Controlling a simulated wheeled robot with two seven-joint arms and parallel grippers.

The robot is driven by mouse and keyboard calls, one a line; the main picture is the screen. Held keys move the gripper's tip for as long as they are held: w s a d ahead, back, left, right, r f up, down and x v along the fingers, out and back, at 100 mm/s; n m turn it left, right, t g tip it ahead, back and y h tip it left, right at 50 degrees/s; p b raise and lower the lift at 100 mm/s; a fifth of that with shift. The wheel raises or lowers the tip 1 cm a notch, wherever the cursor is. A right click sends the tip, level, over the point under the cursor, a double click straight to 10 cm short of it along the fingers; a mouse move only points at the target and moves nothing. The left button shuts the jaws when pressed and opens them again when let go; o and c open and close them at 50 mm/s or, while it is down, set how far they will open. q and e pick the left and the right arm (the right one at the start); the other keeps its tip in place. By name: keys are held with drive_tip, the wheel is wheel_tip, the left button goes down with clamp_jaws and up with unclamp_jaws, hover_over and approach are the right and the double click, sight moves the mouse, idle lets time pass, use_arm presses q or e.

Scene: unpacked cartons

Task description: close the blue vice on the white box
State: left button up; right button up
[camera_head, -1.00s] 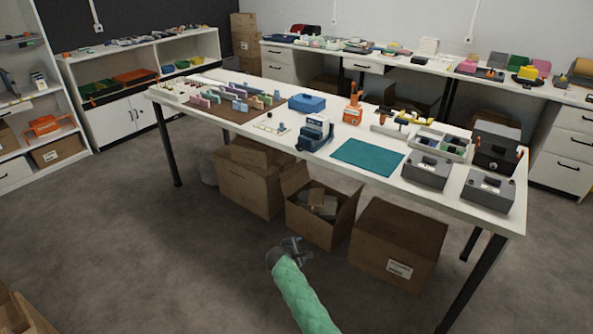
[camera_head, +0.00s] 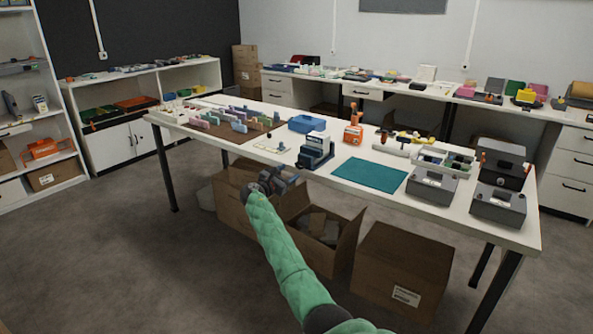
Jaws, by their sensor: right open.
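The blue vice (camera_head: 313,159) stands on the white table near its front edge, about the middle of its length. The white box (camera_head: 318,136) shows at the top of the vice, apparently between its jaws. The view is too small to tell whether the jaws touch it. My right gripper (camera_head: 288,181) is open and empty, in front of the table edge, below and left of the vice and apart from it. My left gripper is not in view.
A teal mat (camera_head: 369,175) lies right of the vice. An orange device (camera_head: 353,134) and a blue tray (camera_head: 307,123) stand behind it. Grey boxes (camera_head: 497,205) fill the table's right end. Open cartons (camera_head: 345,240) stand on the floor under the table.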

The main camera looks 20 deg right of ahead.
sight(299, 166)
drive_tip(key=shift+x, duration=3.05)
drive_tip(key=c, duration=1)
drive_tip(key=shift+o, duration=0.2)
drive_tip(key=shift+f+m+b, duration=0.3)
drive_tip(key=shift+m+b, duration=0.6)
drive_tip(key=shift+b, duration=0.25)
drive_tip(key=m+b, duration=0.3)
drive_tip(key=shift+f, duration=0.1)
drive_tip(key=shift+r+m+b, duration=0.2)
drive_tip(key=shift+m+b, duration=0.3)
drive_tip(key=shift+m, duration=0.3)
drive_tip(key=shift+m+b, duration=0.3)
